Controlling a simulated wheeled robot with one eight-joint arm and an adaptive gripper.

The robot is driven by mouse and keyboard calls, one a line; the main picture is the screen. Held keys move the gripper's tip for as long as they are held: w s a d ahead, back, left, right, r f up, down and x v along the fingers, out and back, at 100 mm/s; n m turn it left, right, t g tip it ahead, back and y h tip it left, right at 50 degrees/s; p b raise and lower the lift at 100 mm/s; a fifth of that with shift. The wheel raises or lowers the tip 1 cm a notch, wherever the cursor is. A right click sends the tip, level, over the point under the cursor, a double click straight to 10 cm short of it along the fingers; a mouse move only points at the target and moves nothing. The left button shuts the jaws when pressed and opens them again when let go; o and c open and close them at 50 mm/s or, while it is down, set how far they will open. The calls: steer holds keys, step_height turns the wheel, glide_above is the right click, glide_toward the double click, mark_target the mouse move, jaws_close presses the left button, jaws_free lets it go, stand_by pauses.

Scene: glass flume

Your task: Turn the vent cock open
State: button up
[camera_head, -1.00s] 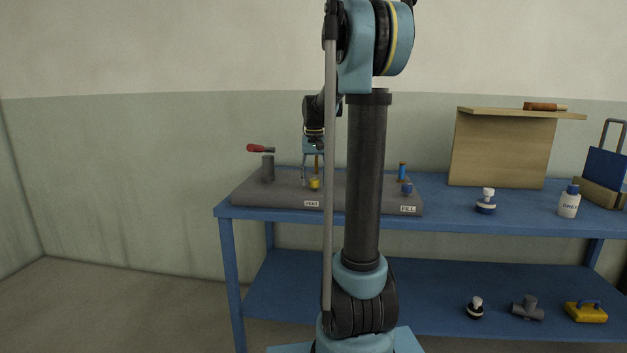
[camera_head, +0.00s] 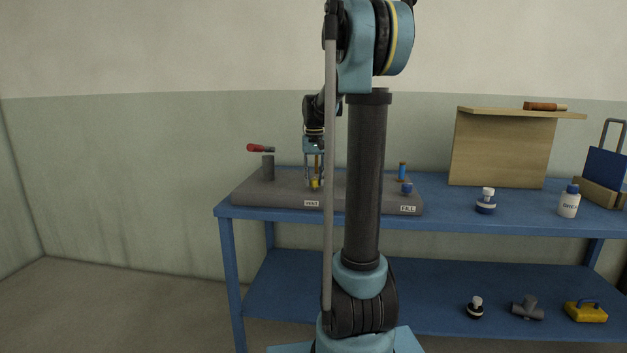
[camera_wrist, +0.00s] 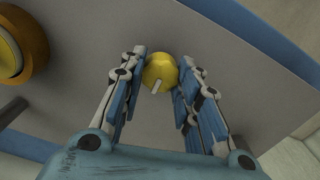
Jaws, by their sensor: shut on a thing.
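The yellow vent cock (camera_head: 315,184) stands on the grey base behind the VENT label (camera_head: 311,203). In the wrist view its round yellow knob (camera_wrist: 160,71), with a pale mark on its face, sits between my two fingers. My gripper (camera_head: 315,178) points down over it and is shut on it; in the wrist view the fingers (camera_wrist: 161,82) flank the knob on both sides. The lower part of the cock is hidden by the knob and fingers.
A red-handled lever on a grey post (camera_head: 268,167) stands left of the cock. A blue fill cock (camera_head: 407,188) is at the right by the FILL label (camera_head: 408,209). A wooden stand (camera_head: 500,150), bottles and a blue holder occupy the bench's right.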

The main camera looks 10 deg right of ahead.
mark_target(314, 179)
steer(key=o, duration=1.1)
steer(key=shift+w+r, duration=0.1)
steer(key=shift+w+r, duration=0.1)
steer(key=shift+r, duration=0.1)
step_height(314, 179, up, 11)
steer(key=shift+r, duration=0.15)
steer(key=s+f, duration=0.9)
steer(key=s, duration=0.2)
steer(key=s+f+n+t, duration=0.1)
steer(key=s+f, duration=0.8)
steer(key=s, duration=0.3)
steer(key=s+f+t, duration=0.1)
steer(key=s+f, duration=0.9)
steer(key=s, duration=0.2)
steer(key=shift+s+a, duration=0.15)
steer(key=shift+s, duration=0.05)
